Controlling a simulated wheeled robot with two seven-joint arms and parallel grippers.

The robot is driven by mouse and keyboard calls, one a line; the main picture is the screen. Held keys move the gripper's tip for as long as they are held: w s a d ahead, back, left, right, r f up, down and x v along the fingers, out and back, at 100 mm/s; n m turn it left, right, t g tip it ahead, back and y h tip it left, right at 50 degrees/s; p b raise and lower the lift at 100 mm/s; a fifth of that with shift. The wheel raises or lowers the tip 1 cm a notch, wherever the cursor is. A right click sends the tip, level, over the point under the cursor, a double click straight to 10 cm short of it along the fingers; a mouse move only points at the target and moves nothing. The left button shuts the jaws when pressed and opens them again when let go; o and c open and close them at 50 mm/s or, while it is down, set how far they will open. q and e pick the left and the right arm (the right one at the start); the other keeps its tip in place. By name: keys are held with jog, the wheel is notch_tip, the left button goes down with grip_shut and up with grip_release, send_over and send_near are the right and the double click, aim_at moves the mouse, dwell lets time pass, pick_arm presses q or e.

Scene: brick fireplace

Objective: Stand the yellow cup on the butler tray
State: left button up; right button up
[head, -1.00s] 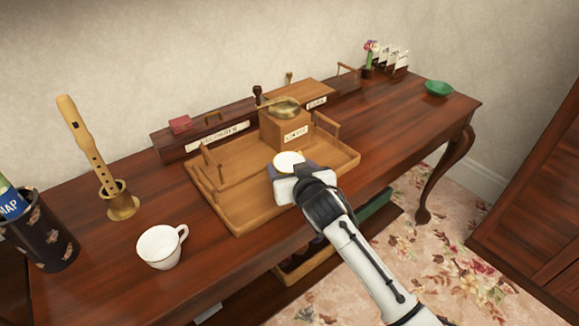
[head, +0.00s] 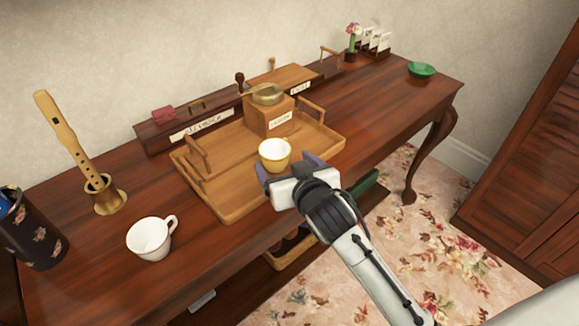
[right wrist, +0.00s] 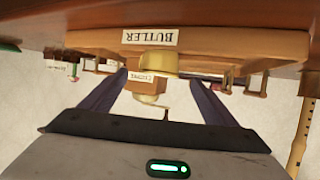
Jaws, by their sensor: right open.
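The yellow cup (head: 274,156), with a white inside, stands upright on the front part of the wooden butler tray (head: 232,205), in front of the wooden grinder. My right gripper (head: 289,165) is open just in front of the cup, with its dark fingers apart and nothing held between them. In the right wrist view, which is upside down, the yellow cup (right wrist: 160,63) shows beyond the open right gripper (right wrist: 157,80), partly behind the tray's BUTLER label (right wrist: 150,37). My left gripper is not in view.
A white cup (head: 149,240) stands on the table left of the tray. A grinder (head: 268,115) stands at the tray's back. A recorder in a brass holder (head: 103,196) and a dark bin (head: 35,240) are at left.

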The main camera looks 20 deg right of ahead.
jog(key=shift+v, duration=1.8)
